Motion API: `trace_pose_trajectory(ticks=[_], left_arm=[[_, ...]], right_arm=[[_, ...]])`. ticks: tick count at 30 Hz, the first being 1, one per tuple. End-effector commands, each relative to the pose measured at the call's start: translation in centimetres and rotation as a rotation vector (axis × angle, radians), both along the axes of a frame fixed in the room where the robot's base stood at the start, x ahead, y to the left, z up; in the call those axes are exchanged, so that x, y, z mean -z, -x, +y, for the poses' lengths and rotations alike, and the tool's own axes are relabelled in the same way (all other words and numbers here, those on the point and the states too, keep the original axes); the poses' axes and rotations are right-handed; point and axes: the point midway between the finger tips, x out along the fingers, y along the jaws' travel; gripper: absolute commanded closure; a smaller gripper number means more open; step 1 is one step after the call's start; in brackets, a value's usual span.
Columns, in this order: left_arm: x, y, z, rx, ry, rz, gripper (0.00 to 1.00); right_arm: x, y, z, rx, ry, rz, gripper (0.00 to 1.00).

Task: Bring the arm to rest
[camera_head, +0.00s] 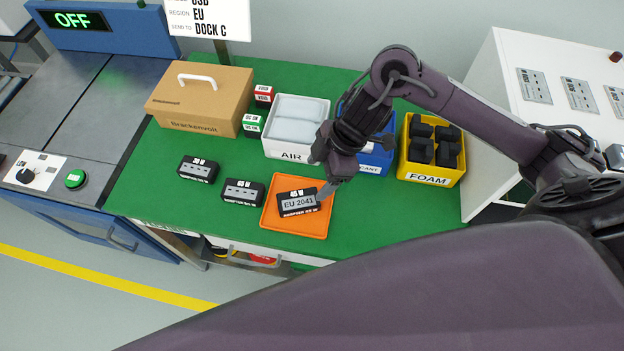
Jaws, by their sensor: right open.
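My right arm reaches in from the right, and its gripper (328,189) points down over the right side of an orange tray (283,226). The gripper is open, with its fingertips close to the right end of a black adapter (290,211) lying in the tray. A grey label reading "EU 2041" (298,201) lies on top of that adapter. I cannot tell whether the fingertips touch the label. My left gripper is not in view.
Two more black adapters (198,169) (243,192) stand left of the tray. Behind are a cardboard box (201,94), a white AIR bin (292,155), a mostly hidden blue bin (374,160) and a yellow FOAM bin (427,175). Green mat (150,190) is free at the left.

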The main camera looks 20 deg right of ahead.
Motion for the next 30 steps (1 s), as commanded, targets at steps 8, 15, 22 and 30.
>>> trace_pose_trajectory(ticks=[8, 15, 22, 30], left_arm=[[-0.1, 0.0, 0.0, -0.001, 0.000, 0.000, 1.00], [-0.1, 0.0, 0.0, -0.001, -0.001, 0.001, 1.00], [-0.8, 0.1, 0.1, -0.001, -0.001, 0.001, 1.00], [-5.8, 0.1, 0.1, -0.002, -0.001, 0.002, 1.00]], right_arm=[[-0.6, 0.1, -0.3, 0.001, 0.000, 0.001, 0.28], [-0.6, 0.1, -0.2, 0.001, 0.000, 0.001, 0.28], [-1.3, 0.1, -0.2, 0.001, 0.000, 0.000, 0.28], [-6.3, 0.1, -0.2, 0.001, 0.000, 0.001, 0.28]])
